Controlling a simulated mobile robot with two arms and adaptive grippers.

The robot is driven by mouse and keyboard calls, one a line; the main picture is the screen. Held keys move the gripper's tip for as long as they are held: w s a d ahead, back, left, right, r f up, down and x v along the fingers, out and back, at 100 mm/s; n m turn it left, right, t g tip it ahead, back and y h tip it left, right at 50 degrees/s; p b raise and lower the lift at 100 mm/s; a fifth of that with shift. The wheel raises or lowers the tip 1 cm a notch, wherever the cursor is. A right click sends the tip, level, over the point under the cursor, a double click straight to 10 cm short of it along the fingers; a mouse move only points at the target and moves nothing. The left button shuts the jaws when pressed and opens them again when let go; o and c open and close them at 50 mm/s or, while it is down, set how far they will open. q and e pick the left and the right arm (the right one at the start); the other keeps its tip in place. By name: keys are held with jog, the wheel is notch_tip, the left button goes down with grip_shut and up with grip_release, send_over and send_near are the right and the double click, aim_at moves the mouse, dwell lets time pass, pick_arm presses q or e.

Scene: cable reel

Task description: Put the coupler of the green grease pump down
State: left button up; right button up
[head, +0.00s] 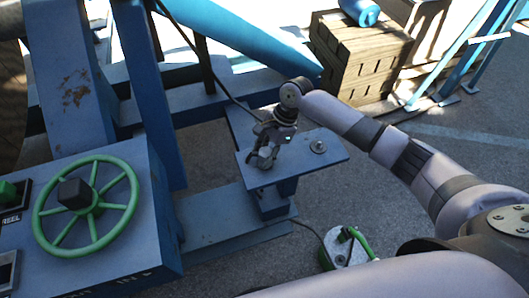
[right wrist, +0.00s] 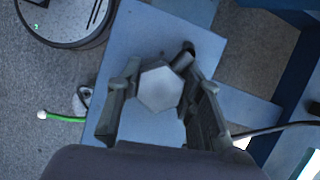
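My right gripper (head: 262,157) is low over the left part of the blue metal shelf (head: 325,158). In the right wrist view its fingers (right wrist: 157,75) are on either side of a pale grey six-sided piece (right wrist: 158,90), which I take for the coupler. The fingers appear to press on it; the shelf (right wrist: 205,45) lies beneath, and contact with it cannot be told. My left gripper is out of view.
A blue cabinet with a green handwheel (head: 88,205) stands at left. A dark line (head: 225,85) runs from the top towards my right gripper. Wooden blocks (head: 360,55) stand behind.

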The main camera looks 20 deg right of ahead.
jog(key=o, duration=0.4)
jog(key=b+v, duration=0.1)
jog(key=v, duration=1.1)
jog(key=shift+a+r+b, duration=0.1)
jog(key=shift+r+b, duration=0.1)
jog(key=shift+b, duration=0.15)
